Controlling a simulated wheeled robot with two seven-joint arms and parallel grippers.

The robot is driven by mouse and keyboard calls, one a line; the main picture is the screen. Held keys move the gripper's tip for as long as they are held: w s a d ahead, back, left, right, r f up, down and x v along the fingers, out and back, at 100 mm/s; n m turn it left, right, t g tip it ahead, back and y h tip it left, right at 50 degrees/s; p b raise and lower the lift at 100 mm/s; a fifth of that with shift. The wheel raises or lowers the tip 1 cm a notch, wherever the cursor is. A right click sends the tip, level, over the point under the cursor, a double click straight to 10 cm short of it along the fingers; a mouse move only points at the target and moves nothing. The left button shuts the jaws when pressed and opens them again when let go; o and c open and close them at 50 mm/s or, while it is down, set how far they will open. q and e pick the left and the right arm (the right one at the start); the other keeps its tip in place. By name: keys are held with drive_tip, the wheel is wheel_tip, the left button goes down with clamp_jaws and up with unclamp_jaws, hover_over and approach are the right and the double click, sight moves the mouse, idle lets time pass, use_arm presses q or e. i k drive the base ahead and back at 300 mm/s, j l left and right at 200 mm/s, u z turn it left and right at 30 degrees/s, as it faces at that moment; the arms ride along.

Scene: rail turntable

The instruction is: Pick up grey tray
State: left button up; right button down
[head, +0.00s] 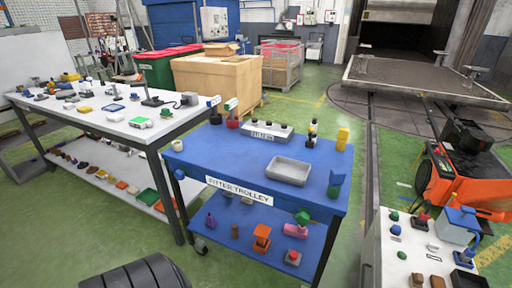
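The grey tray (289,168) is a shallow rectangular tray. It lies flat on the blue top of the fitter trolley (215,162), near the right part of its front edge, and looks empty. Neither of my grippers shows in the head view.
Behind the tray stands a grey labelled box (266,131). A yellow object (342,139) and a blue-and-green object (335,184) are to its right. A white workbench (135,133) with many small items is left, an orange machine (463,178) right. Green floor lies between.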

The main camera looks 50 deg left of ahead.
sight(285, 170)
drive_tip(key=u, duration=1.2)
drive_tip(key=i+j+z, duration=0.15)
drive_tip(key=j, duration=0.2)
drive_tip(key=i+j+z, duration=0.2)
drive_tip(key=j, duration=0.2)
drive_tip(key=j+z, duration=0.15)
drive_tip(key=j, duration=0.25)
